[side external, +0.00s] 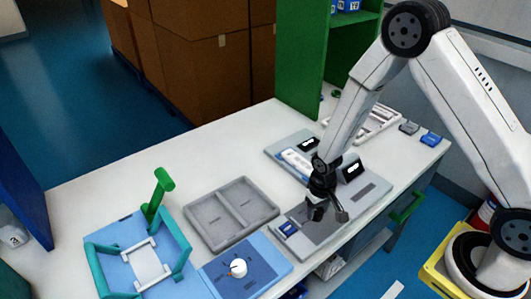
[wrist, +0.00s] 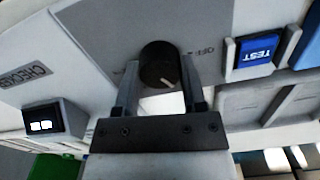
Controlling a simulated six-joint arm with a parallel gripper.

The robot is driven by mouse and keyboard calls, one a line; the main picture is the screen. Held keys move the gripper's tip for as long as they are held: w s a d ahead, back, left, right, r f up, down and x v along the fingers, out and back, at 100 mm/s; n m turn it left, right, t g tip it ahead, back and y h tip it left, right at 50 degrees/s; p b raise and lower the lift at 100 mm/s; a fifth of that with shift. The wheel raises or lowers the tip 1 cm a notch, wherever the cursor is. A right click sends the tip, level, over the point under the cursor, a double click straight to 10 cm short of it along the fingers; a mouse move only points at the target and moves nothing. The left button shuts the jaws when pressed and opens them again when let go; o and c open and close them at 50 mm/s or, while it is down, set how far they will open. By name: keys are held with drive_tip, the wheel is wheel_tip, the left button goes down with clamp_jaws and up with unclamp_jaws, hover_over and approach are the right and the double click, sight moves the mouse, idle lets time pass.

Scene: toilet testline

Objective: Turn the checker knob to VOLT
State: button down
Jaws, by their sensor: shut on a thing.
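The checker (wrist: 90,45) is a grey plate whose name lettering shows in the wrist view; in the side view it is the grey unit (side external: 308,238) near the bench's front edge. Its round black knob (wrist: 159,66) sits between the two fingers of my gripper (wrist: 160,72), which is shut on its sides. A white pointer line on the knob points to the lower right of the wrist view. An OFF label shows to the right of the knob; I cannot read a VOLT label. In the side view my gripper (side external: 328,211) hides the knob.
A blue TEST button (wrist: 257,53) is beside the knob. A small black display (wrist: 44,122) stands on the checker, also in the side view (side external: 350,170). A grey two-part tray (side external: 228,235), a blue fixture (side external: 112,232) and a blue panel with white dial (side external: 238,268) lie left.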

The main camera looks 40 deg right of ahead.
sight(318, 211)
idle(0.3)
drive_tip(key=shift+c, duration=0.8)
unclamp_jaws()
drive_tip(key=shift+r, duration=0.1)
drive_tip(key=shift+r, duration=3.85)
